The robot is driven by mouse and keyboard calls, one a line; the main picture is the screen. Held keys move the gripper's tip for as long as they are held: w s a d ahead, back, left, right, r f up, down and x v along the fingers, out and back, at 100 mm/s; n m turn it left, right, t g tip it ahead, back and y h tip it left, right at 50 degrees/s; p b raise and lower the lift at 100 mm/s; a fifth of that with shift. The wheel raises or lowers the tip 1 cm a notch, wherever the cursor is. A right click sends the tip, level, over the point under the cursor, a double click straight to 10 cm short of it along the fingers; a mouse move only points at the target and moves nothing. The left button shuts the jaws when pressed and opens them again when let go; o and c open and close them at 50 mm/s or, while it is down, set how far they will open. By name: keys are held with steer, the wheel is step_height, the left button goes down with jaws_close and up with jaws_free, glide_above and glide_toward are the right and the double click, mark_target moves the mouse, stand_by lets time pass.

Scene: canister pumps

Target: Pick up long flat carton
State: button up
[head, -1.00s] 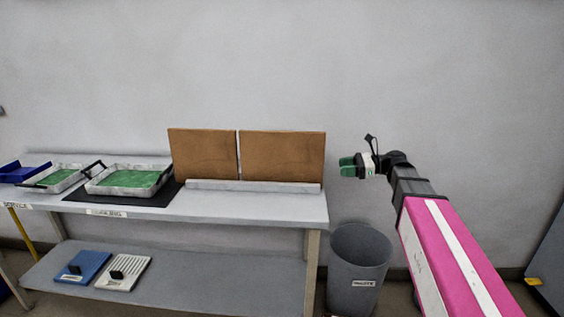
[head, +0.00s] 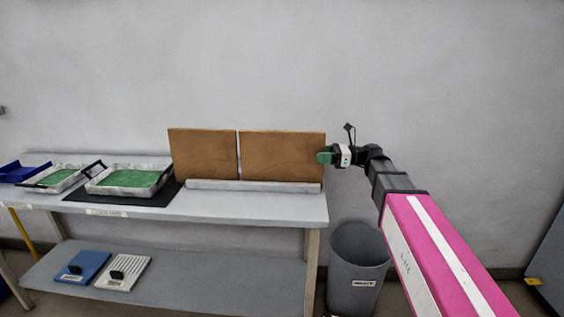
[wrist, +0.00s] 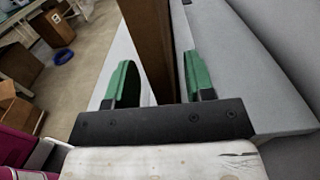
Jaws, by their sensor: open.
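Two brown flat cartons stand upright side by side on the table, a left one (head: 203,154) and a right one (head: 282,156). They lean at the back behind a low grey ledge (head: 254,187). My gripper (head: 324,157) is at the right end of the right carton, at about its mid height. In the wrist view the green fingers of my gripper (wrist: 160,80) are apart. The edge of a brown carton (wrist: 150,40) runs between them, with visible gaps on both sides. I cannot tell which of the two is the long flat carton.
The grey table (head: 250,207) also bears a tray with a green bottom (head: 131,179) on a black mat, and a second such tray (head: 60,179). A grey bin (head: 357,265) stands at the table's right end. The wall is close behind the cartons.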

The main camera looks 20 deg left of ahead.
mark_target(314, 154)
steer(key=shift+x, duration=1.55)
jaws_close()
